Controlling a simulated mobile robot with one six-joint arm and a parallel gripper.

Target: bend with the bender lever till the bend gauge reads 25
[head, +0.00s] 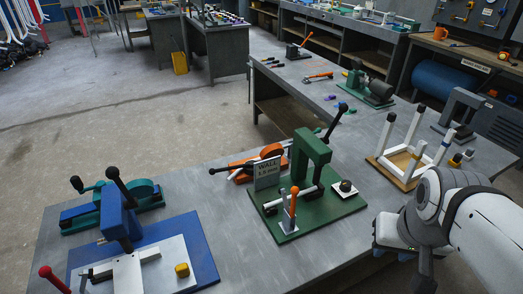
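No label marks the bender and no bend gauge reading is legible. One candidate is an orange tool (275,154) with a round head and a black-gripped lever (219,171), lying low behind the green press on the near bench. Another is a teal and blue device (142,190) with a black-knobbed handle (90,186) at the bench's left. My gripper (392,236) is at the lower right, right of the green press and apart from both tools. It is mostly hidden by my white arm, so its fingers do not show clearly.
Bare bench (215,185) lies between the presses.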

